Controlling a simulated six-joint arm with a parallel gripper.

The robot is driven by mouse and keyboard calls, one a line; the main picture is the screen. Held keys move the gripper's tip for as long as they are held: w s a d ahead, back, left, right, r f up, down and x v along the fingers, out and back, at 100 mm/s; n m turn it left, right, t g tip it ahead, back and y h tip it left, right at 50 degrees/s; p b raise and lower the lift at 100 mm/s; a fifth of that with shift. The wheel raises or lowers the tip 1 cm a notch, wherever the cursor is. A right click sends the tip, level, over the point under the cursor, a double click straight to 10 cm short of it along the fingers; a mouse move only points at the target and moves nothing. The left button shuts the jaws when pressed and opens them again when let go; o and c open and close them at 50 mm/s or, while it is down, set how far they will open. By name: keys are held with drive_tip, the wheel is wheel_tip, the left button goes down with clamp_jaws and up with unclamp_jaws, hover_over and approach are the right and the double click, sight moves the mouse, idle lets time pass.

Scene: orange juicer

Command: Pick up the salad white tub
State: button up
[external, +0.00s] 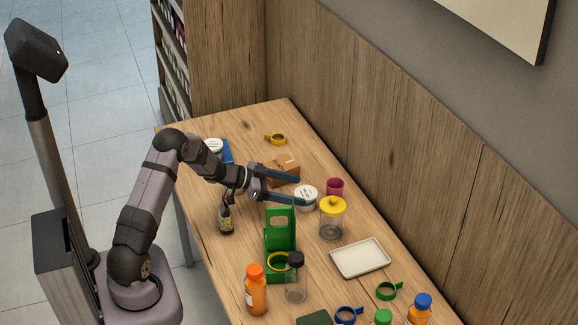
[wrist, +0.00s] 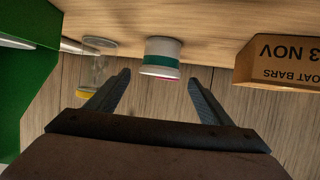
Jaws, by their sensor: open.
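A white tub with a teal band (external: 307,196) stands upright on the table, just beyond the finger tips of my gripper (external: 301,191). In the wrist view, which is upside down, the tub (wrist: 161,50) lies ahead, in line with the gap between my two spread fingers (wrist: 158,78). My gripper is open and empty, with the fingers apart from each other. I cannot read the tub's label. A second white-lidded tub (external: 213,146) sits at the far left of the table, by a blue item.
A cardboard box (external: 285,170) is beside my fingers. A magenta cup (external: 335,186) and a yellow-lidded jar (external: 332,222) stand close by the tub. A green carrier (external: 280,232) and dark bottle (external: 226,217) are nearer. A white tray (external: 360,258) lies to the right.

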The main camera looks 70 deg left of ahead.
sight(303, 193)
drive_tip(key=shift+f+p+x, duration=0.15)
drive_tip(key=shift+p+x, duration=0.05)
drive_tip(key=shift+x, duration=1.1)
drive_tip(key=shift+f+p+x, duration=0.15)
drive_tip(key=shift+p+x, duration=0.05)
drive_tip(key=shift+x, duration=1.1)
drive_tip(key=shift+s, duration=0.15)
drive_tip(key=c, duration=1.1)
drive_tip(key=shift+r, duration=0.15)
